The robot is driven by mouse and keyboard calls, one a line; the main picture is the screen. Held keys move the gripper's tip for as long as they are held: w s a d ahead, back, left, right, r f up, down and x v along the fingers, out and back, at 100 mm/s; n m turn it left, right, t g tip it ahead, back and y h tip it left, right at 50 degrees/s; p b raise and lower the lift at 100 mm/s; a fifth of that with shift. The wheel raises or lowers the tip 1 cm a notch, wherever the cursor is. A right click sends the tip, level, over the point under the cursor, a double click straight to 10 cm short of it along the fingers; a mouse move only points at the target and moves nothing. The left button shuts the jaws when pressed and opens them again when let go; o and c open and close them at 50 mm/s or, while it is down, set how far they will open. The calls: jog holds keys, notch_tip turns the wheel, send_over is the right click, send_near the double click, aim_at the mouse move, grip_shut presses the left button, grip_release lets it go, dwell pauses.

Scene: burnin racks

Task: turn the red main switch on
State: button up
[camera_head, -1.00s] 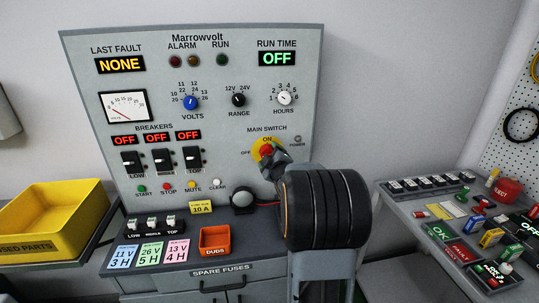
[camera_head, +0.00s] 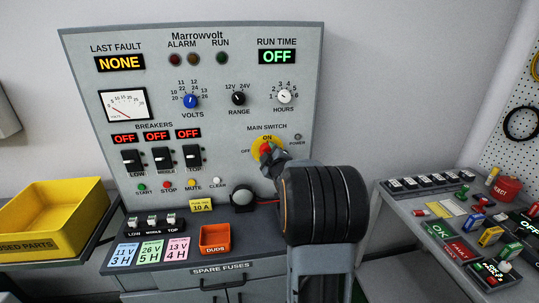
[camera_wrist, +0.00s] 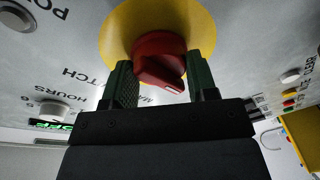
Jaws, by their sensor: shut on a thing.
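The red main switch (camera_head: 265,149) is a rotary knob on a yellow disc (camera_head: 258,143) at the lower right of the grey panel, with OFF lettered to its left and ON above. My gripper (camera_head: 267,157) is at the knob, partly covering it from below right. In the wrist view the two green fingers (camera_wrist: 162,80) stand on either side of the red knob (camera_wrist: 160,57) and are shut on it. The knob's white mark faces the bottom of that view. Which label it points to I cannot tell. The POWER lamp (camera_head: 298,137) looks grey and unlit.
Three breakers with red OFF displays sit left of the switch. A yellow bin (camera_head: 50,218) stands left; a cluttered side table (camera_head: 400,215) stands right.

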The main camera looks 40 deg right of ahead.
jog(key=shift+f, duration=0.1)
jog(key=m+b, duration=0.2)
jog(key=b, duration=0.1)
jog(key=shift+f+m, duration=0.2)
jog(key=shift+m, duration=0.2)
jog(key=m+b, duration=0.2)
jog(key=m, duration=0.1)
jog(key=m+h+b, duration=0.1)
jog(key=m+b, duration=0.2)
jog(key=shift+m+t, duration=0.4)
jog(key=m+h+b, duration=0.1)
jog(key=m+b, duration=0.3)
jog(key=m, duration=0.1)
jog(key=shift+m, duration=0.4)
jog(key=shift+a+m+h+b, duration=0.1)
jog(key=shift+m+h+b, duration=0.4)
jog(key=shift+m+b, duration=1.05)
jog(key=shift+r+m+p, duration=0.1)
jog(key=shift+m+p, duration=0.35)
jog(key=shift+m, duration=0.2)
jog(key=o, duration=0.9)
